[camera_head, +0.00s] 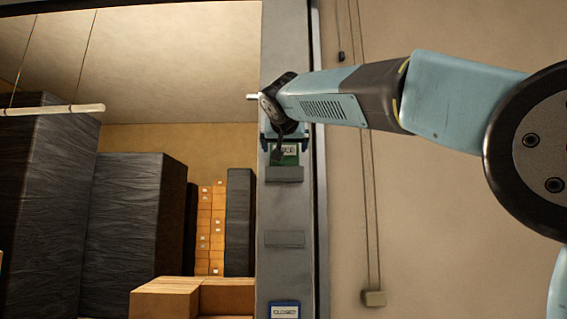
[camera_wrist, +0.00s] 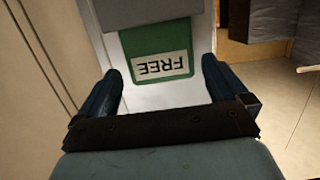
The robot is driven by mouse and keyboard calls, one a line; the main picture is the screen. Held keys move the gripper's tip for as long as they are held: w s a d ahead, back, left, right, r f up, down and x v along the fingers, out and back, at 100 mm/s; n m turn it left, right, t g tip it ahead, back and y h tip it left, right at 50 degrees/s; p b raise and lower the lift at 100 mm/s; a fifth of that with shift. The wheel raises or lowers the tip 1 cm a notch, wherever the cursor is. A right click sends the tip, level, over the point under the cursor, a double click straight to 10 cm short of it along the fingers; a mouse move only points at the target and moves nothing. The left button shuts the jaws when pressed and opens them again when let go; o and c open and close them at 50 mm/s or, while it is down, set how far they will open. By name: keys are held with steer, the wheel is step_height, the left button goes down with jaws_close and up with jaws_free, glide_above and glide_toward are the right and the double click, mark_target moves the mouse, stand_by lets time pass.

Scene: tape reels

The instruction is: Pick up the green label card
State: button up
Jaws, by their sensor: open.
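The green label card (camera_head: 289,160) stands upright in a grey holder (camera_head: 285,175) on a grey post (camera_head: 285,205). In the wrist view the green label card (camera_wrist: 157,43) has a white panel reading FREE, upside down in the picture. My gripper (camera_head: 286,142) is open around the card's upper part in the head view, one finger toward each side. In the wrist view my gripper (camera_wrist: 160,66) has its two dark blue fingers on either side of the card, with gaps between. Part of the card is hidden by my gripper in the head view.
Lower on the post is an empty grey holder (camera_head: 285,239), and below it a blue card (camera_head: 284,311) at the frame's bottom edge. Dark wrapped stacks (camera_head: 125,220) and cardboard boxes (camera_head: 165,300) stand to the left. A plain wall with a conduit (camera_head: 369,220) is to the right.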

steer(key=shift+w+f, duration=0.2)
steer(key=shift+w, duration=1.05)
steer(key=c, duration=0.8)
steer(key=shift+o, duration=0.2)
